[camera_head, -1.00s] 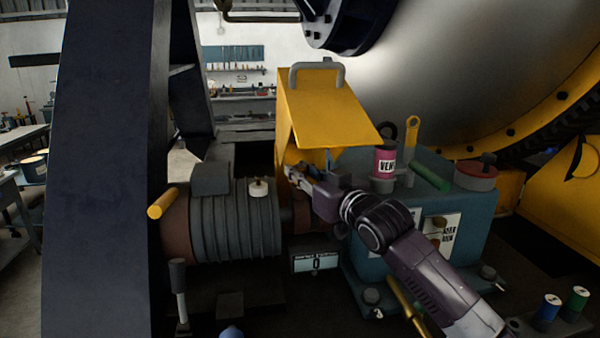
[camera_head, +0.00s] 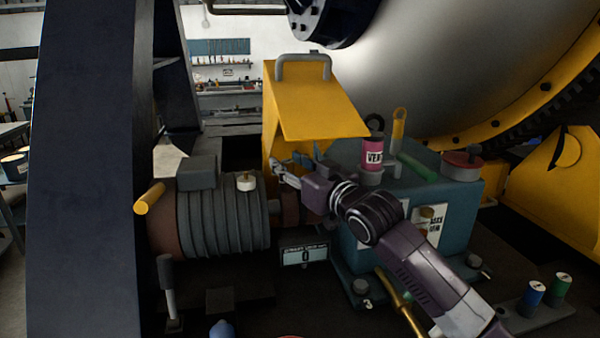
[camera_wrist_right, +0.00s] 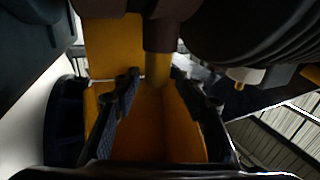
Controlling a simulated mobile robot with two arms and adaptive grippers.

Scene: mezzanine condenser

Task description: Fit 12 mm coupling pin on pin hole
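My right gripper (camera_head: 280,170) is at the mouth of the yellow guard (camera_head: 312,105), beside the coupling (camera_head: 298,210) between the motor and the teal housing. In the right wrist view its two fingers (camera_wrist_right: 155,82) stand apart, one on each side of a brown part (camera_wrist_right: 162,36) with a short dull-yellow cylindrical piece (camera_wrist_right: 158,72) below it. I cannot tell whether this piece is the 12 mm coupling pin, and no grip on it shows. The pin hole cannot be made out; the arm and guard cover much of the coupling. My left gripper is not in view.
The ribbed motor (camera_head: 222,215) stands left, the teal housing (camera_head: 455,210) right, with a pink can (camera_head: 372,154) on top. A small display (camera_head: 304,254) reads 0. A dark post (camera_head: 85,170) stands far left. Blue (camera_head: 532,293) and green (camera_head: 562,288) cylinders stand lower right.

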